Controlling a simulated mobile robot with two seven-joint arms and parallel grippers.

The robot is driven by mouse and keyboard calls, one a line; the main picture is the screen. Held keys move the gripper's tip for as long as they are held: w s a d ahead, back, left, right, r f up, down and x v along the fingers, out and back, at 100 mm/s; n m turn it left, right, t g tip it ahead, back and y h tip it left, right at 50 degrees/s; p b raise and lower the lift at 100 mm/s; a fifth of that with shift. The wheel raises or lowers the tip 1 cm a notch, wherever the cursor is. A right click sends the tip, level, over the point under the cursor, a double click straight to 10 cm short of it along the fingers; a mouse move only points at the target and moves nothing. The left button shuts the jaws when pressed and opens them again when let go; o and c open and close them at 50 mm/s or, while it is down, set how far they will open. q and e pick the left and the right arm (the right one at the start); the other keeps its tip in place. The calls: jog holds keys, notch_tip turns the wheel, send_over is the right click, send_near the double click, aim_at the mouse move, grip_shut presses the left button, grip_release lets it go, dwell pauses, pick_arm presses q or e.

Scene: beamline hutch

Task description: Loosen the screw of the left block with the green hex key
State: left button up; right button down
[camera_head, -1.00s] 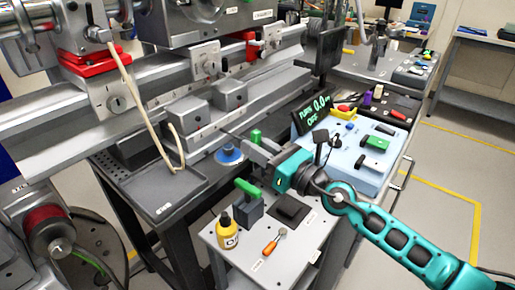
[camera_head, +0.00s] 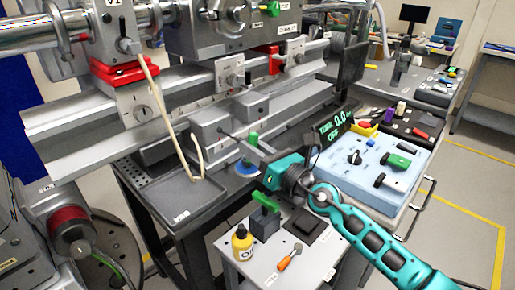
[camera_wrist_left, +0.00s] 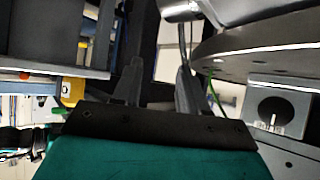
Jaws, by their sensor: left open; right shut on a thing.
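The left block (camera_head: 207,124) is a grey block on the low rail below the long beam. My right gripper (camera_head: 262,156) is shut on the green hex key (camera_head: 253,139), right of the left block. The key's green handle stands up, and its thin dark shaft points left to the block's front face. I cannot tell whether its tip is in the screw, and the screw itself is too small to make out. My left gripper (camera_wrist_left: 158,85) is open and empty in the left wrist view. It is not recognisable in the head view.
The right block (camera_head: 251,105) stands beside the left one. A display (camera_head: 336,127) reads "TURN 0.0 OFF". A beige cable hangs left of the blocks.

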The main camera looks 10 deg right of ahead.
jog(key=shift+r+m+p, duration=0.25)
jog(key=shift+m+p, duration=0.35)
jog(key=shift+m, duration=0.6)
jog(key=shift+f+m, duration=0.1)
jog(key=shift+m, duration=0.2)
pick_arm(q)
notch_tip(320, 180, up, 2)
jog(key=shift+d+r, duration=0.15)
jog(key=shift+r, duration=0.1)
pick_arm(e)
jog(key=shift+f, duration=0.1)
pick_arm(q)
jog(key=shift+f, duration=0.1)
pick_arm(e)
jog(key=shift+h, duration=0.3)
jog(key=m+p, duration=0.2)
jog(key=shift+r+m, duration=0.25)
jog(key=shift+m, duration=0.15)
jog(key=shift+f+m+p, duration=0.1)
jog(key=shift+m+p, duration=0.4)
jog(key=shift+m, duration=0.2)
pick_arm(q)
notch_tip(320, 180, up, 3)
jog(key=shift+f, duration=0.1)
pick_arm(e)
jog(key=shift+f, duration=0.15)
